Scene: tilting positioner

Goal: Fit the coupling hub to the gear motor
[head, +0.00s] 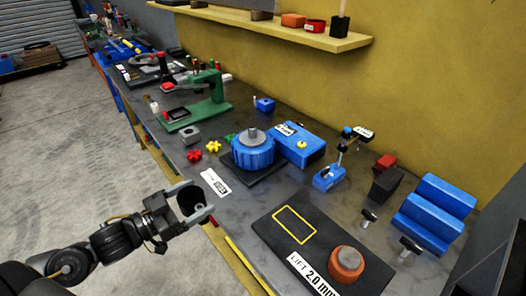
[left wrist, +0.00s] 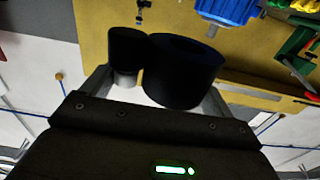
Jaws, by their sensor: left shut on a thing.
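The gear motor (head: 253,152) is a blue ribbed round body with a grey round top, on a dark plate beside a blue box. Part of it also shows at the top of the left wrist view (left wrist: 228,9), with a grey shaft. My left gripper (head: 196,207) is shut on a black round piece, which I take as the coupling hub (head: 188,203), off the bench's front edge and apart from the motor. In the left wrist view the hub (left wrist: 183,72) is a dark wide cylinder with a smaller dark cylinder beside it. My right gripper is not in view.
A black mat (head: 275,243) with a yellow outline bears an orange round piece (head: 346,263). A blue box (head: 298,145), red and yellow knobs, a green press (head: 200,100) and blue stepped blocks (head: 430,210) stand on the bench. A white label (head: 215,183) lies near the front edge.

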